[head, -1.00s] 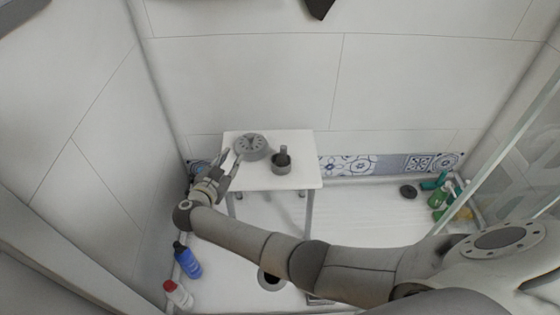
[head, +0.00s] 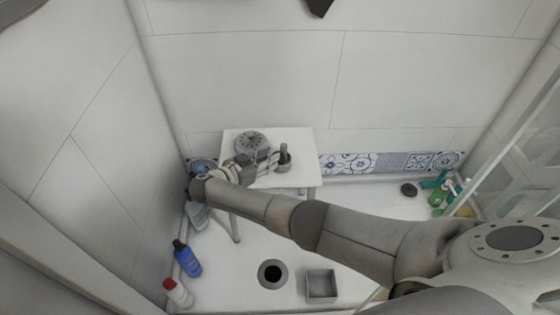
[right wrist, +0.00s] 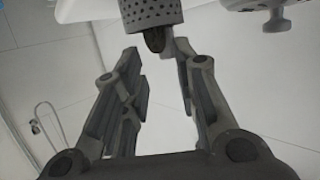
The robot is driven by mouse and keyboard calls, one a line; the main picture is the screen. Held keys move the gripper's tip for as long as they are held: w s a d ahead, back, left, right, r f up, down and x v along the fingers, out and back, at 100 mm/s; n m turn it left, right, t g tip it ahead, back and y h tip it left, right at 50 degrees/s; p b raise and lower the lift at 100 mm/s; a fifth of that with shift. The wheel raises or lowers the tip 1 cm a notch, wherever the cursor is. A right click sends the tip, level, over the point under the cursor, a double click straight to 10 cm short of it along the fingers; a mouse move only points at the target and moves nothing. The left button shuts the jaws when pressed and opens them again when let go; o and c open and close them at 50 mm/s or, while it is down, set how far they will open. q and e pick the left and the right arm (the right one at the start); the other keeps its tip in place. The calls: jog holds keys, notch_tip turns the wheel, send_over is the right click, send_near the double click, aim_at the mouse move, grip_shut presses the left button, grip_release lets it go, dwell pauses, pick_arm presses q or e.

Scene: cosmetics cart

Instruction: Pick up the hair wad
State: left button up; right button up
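My right gripper (head: 268,160) is over the small white table (head: 300,178), between a round grey slotted part (head: 252,141) and a small grey cup-like part with an upright stem (head: 283,150). In the right wrist view its fingers (right wrist: 160,50) are apart with nothing gripped. A perforated grey cylinder (right wrist: 153,12) is just beyond the fingertips. A dark brownish lump (right wrist: 155,40) shows at its lower end, between the fingertips. It may be the hair wad, but I cannot tell for sure. My left gripper is not in view.
The floor has a round dark drain hole (head: 272,274) and a square grey tray-like piece (head: 321,285). Green bottles (head: 438,196) stand at the right.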

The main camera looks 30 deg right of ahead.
aim_at(280, 160)
jog(key=x, duration=0.4)
jog(key=shift+d+f+b, duration=0.1)
jog(key=shift+d+b, duration=0.05)
jog(key=shift+b, duration=0.2)
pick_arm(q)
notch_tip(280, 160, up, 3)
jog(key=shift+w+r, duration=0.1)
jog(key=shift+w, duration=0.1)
pick_arm(e)
jog(key=c, duration=0.4)
jog(key=shift+o, duration=0.2)
